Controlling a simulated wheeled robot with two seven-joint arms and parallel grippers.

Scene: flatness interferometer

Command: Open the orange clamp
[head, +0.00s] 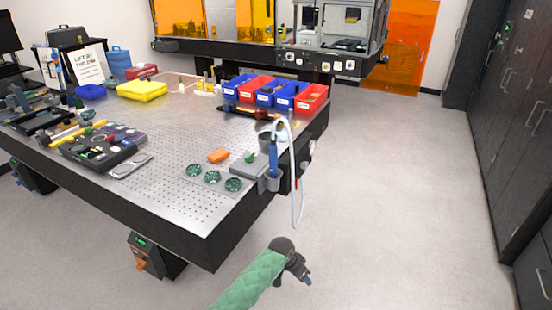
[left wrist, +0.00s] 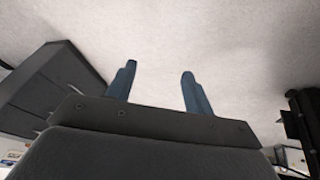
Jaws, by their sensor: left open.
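A small orange piece (head: 218,155) lies on the perforated metal table (head: 190,208), near its right part; it is too small to tell whether it is a clamp or how it stands. Another orange part (head: 140,265) sits low on the table's front leg, below a small green display. My left gripper (head: 306,279) is in front of the table over the floor, well apart from both orange parts. In the left wrist view its two blue fingers (left wrist: 158,82) are spread with only floor between them. My right gripper does not show.
Green round parts (head: 208,178) and a grey holder (head: 270,182) with a blue tool and a looping white cable stand at the table's right edge. Red and blue bins (head: 272,92) stand behind. Dark cabinets (head: 500,130) line the right. The floor between is clear.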

